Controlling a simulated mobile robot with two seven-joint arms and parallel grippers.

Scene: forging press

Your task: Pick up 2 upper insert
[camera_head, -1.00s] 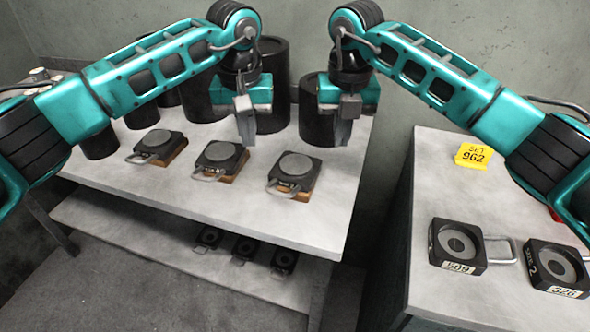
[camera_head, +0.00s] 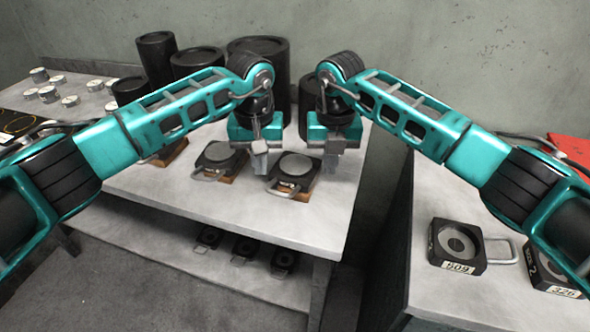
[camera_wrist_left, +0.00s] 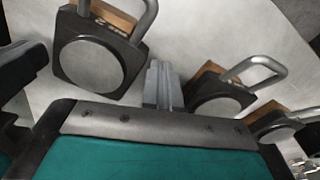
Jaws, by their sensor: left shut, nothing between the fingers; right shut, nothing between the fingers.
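Black inserts with round grey tops and wire handles sit on wooden blocks on the left table. The right one (camera_head: 294,168) has a partly legible label, seen in the left wrist view (camera_wrist_left: 93,62). The middle one (camera_head: 220,156) also shows in the left wrist view (camera_wrist_left: 220,98); a third (camera_wrist_left: 272,122) is mostly behind my left arm in the head view. My left gripper (camera_head: 260,168) is shut and empty, in the gap between the middle and right inserts. My right gripper (camera_head: 330,168) is shut and empty, just right of the right insert.
Tall black cylinders (camera_head: 156,60) stand behind the inserts. Several inserts lie on the lower shelf (camera_head: 180,255). On the right table, inserts 509 (camera_head: 458,246) and 326 (camera_head: 552,268) lie flat. The table's front is clear.

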